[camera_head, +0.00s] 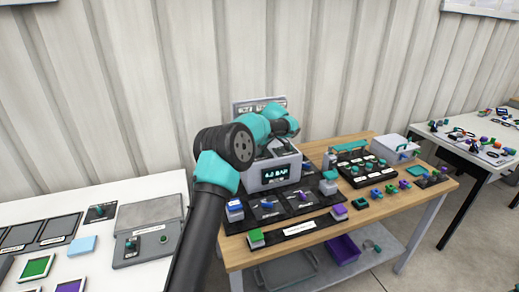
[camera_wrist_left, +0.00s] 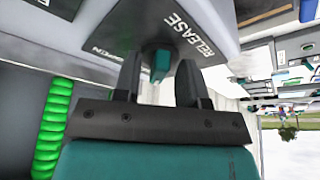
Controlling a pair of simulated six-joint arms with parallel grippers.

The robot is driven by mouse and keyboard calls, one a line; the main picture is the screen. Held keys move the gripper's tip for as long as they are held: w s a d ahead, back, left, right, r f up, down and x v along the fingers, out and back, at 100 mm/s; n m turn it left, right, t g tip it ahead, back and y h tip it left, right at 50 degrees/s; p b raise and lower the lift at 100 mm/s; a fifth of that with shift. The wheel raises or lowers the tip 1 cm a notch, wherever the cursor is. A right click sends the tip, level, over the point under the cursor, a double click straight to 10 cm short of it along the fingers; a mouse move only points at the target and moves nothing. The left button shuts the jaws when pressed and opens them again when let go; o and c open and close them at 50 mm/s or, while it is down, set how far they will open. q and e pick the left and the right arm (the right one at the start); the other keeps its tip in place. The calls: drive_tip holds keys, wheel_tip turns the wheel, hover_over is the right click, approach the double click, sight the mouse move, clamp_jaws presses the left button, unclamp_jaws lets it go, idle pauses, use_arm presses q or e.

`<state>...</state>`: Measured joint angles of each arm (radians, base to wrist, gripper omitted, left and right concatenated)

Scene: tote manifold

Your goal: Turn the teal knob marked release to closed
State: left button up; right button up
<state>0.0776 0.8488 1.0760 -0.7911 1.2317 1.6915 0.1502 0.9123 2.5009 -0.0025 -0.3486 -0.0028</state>
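My left gripper (camera_wrist_left: 157,75) is open, with one finger on each side of the knob and a visible gap on both sides. In the head view my left arm reaches over the grey box with the display (camera_head: 276,174); the gripper's fingers and this knob are hidden there. My right gripper is not in view.
The box stands on a wooden table (camera_head: 375,210) among coloured blocks and a black panel of teal knobs (camera_head: 363,168). A white table (camera_head: 150,190) with panels is at left. A purple bin (camera_head: 343,249) sits on the lower shelf. A corrugated wall is behind.

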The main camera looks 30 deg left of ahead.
use_arm(q)
drive_tip(key=shift+r, duration=0.15)
drive_tip(key=v, duration=1.7)
drive_tip(key=shift+r, duration=0.1)
